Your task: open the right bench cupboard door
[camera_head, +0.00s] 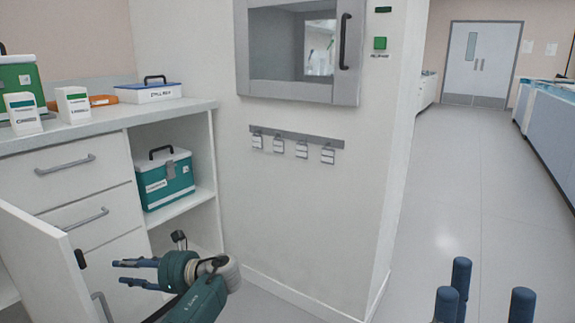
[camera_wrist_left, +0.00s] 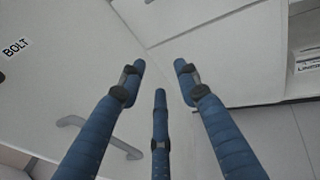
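A white cupboard door panel (camera_head: 40,265) stands swung out from the bench at the lower left of the head view, a dark handle near its edge. The right bench compartment (camera_head: 205,170) is open to view, with a teal box (camera_head: 165,180) on its shelf. My left gripper (camera_head: 135,272) is just right of the panel, in front of the drawers, its fingers apart and empty. In the left wrist view the spread fingers (camera_wrist_left: 160,80) point at pale fronts; a grey handle (camera_wrist_left: 105,135) lies behind them. My right gripper (camera_head: 482,290) is at the lower right, fingers apart and empty.
Drawers with grey handles (camera_head: 66,165) fill the bench front. Boxes stand on the bench top (camera_head: 105,120). A wall cabinet (camera_head: 292,50) and a hook rail (camera_head: 297,138) are on the white wall. The grey floor (camera_head: 465,190) on the right is clear.

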